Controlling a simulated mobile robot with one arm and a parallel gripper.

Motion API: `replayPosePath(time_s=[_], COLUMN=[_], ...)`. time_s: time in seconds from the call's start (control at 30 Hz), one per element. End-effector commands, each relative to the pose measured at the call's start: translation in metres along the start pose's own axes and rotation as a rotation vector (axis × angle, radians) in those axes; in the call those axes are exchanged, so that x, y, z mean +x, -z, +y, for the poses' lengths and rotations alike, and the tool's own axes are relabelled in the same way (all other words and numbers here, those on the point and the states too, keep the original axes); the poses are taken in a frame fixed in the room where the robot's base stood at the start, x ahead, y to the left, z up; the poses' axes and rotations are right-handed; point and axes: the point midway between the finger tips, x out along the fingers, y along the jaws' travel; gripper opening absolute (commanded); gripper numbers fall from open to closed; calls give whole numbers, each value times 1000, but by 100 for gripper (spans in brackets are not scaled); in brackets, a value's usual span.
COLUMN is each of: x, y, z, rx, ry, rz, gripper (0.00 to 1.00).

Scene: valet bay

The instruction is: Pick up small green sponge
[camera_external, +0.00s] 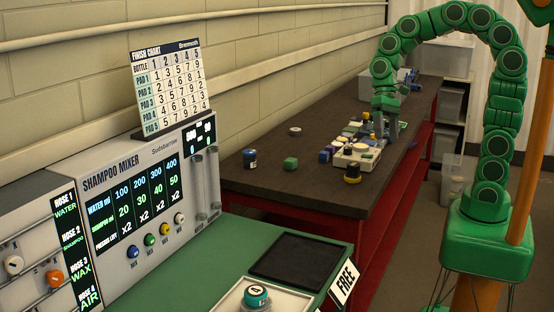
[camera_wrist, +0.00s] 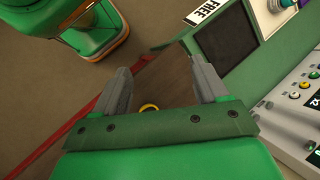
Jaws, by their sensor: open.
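A small green block (camera_external: 290,163), which looks like the small green sponge, lies on the dark bench top, left of the group of pads and bottles. My gripper (camera_external: 386,128) is over the bench behind and to the right of that group, fingers pointing down. It is clearly apart from the green block. In the wrist view my gripper (camera_wrist: 160,70) has its two grey fingers spread with nothing held between them. The green block cannot be made out in the wrist view.
A pale tray (camera_external: 356,160) with several pads stands right of the green block. A dark blue jar (camera_external: 249,159) stands to its left. A black pot with a yellow ring (camera_external: 352,175) is near the bench's right edge. The front of the dark bench (camera_external: 290,190) is clear.

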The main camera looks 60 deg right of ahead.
Motion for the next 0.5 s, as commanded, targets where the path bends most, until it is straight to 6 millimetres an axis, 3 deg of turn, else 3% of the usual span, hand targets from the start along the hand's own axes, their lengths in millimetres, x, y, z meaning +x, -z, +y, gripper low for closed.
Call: replayPosePath(time_s=[0.2,0.5], x=[-7,-16], y=[43,107], z=[-27,-51], rx=[127,316], ry=[102,235], rz=[-55,-135], gripper=[73,73])
